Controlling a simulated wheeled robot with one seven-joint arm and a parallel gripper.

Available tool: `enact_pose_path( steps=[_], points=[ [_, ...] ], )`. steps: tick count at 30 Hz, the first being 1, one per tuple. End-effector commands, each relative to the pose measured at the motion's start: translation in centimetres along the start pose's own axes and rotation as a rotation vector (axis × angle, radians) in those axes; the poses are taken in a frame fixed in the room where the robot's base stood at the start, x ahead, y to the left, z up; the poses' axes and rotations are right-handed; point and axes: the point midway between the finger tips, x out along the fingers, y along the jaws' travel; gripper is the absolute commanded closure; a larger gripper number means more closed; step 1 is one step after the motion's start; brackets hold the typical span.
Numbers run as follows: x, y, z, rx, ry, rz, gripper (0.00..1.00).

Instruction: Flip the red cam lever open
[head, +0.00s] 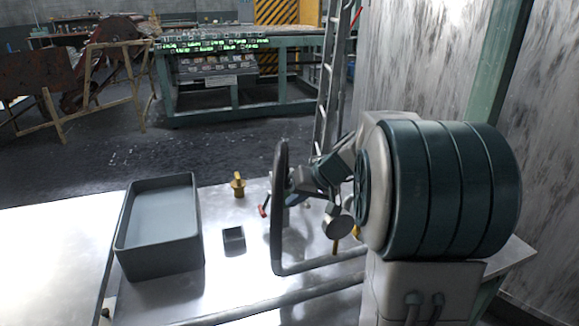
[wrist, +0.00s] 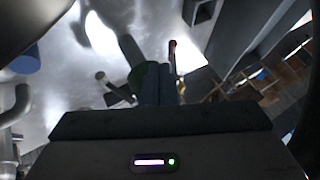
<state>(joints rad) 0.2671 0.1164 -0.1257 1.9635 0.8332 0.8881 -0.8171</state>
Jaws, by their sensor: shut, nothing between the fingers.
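The red cam lever (head: 263,210) shows in the head view as a small red bit just left of the dark upright pipe. In the wrist view its red tip (wrist: 172,46) stands up just beyond and right of the fingertips. My gripper (wrist: 153,68) is shut and empty, its fingers close to the lever in that view; I cannot tell whether they touch it. In the head view my arm and the pipe hide most of the gripper. The lever's base is partly hidden by the fingers.
A bent dark pipe (head: 279,220) rises from the metal table close to the lever. A brass fitting (head: 238,185), a small dark box (head: 234,247) and a large grey tray (head: 158,264) stand to the left. A round disc (head: 338,224) is right of the pipe.

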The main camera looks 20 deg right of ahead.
Motion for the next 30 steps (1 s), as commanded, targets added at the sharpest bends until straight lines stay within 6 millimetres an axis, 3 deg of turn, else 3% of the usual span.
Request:
enact_pose_path(
  steps=[3, 30],
  points=[
    [-2.5, -1.0, -0.1, -0.003, -0.011, 0.003, 1.00],
    [-12.7, -11.0, 4.6, -0.017, -0.189, 0.132, 1.00]
  ],
)
